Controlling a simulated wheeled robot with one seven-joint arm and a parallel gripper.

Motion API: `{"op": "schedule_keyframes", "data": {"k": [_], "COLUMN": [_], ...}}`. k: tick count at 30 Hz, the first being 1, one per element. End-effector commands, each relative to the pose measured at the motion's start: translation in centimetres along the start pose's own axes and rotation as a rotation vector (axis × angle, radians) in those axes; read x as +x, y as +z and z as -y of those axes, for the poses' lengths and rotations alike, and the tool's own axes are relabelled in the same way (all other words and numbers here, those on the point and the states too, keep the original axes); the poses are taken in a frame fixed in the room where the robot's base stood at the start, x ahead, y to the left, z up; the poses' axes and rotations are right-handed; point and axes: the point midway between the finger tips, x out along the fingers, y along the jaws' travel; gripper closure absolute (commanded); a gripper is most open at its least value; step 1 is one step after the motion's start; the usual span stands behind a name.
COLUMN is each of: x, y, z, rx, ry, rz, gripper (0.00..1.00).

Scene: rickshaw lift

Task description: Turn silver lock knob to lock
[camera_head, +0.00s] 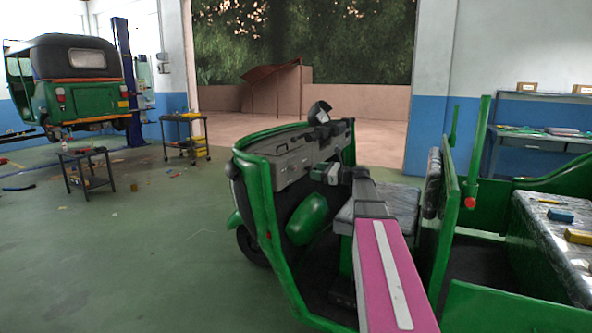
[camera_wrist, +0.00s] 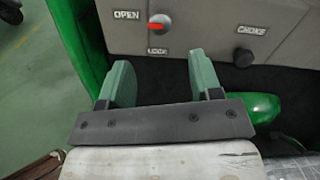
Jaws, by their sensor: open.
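The silver lock knob (camera_wrist: 161,23) is on the grey dash panel in the wrist view. It is round with a red mark, which points left toward the word OPEN (camera_wrist: 127,15). The word LOCK (camera_wrist: 158,51) is below the knob. My gripper (camera_wrist: 163,75) is open, with its two green fingers apart below the knob; nothing shows between them. The knob lies ahead of the gap, and I cannot tell how far. In the head view my gripper (camera_head: 326,173) is near the dash of the green rickshaw (camera_head: 268,205), and the knob is too small to make out.
A black knob (camera_wrist: 243,54) marked CHOKE is right of the lock knob. A rounded green part (camera_wrist: 262,107) is close to the right finger. The rickshaw's green frame (camera_wrist: 80,40) stands at the left. A seat (camera_head: 400,205) is beside my arm. Open floor (camera_head: 120,250) lies left.

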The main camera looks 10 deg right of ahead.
Motion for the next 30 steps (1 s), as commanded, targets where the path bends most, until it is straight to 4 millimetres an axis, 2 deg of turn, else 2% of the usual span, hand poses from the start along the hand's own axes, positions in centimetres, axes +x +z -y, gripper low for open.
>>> {"op": "schedule_keyframes", "data": {"k": [9,15,21,29,30], "x": [5.7,8.3,9.5,9.5,9.5], "y": [-0.1,-0.1,-0.1,-0.1,-0.1], "z": [0.1,0.0,-0.1,-0.1,-0.1], "rx": [-0.002,-0.003,-0.003,-0.003,-0.003], "ry": [0.003,0.002,0.001,0.000,0.000], "rz": [-0.002,-0.003,-0.004,-0.004,-0.004], "gripper": [0.42,0.42,0.42,0.42,0.48]}}
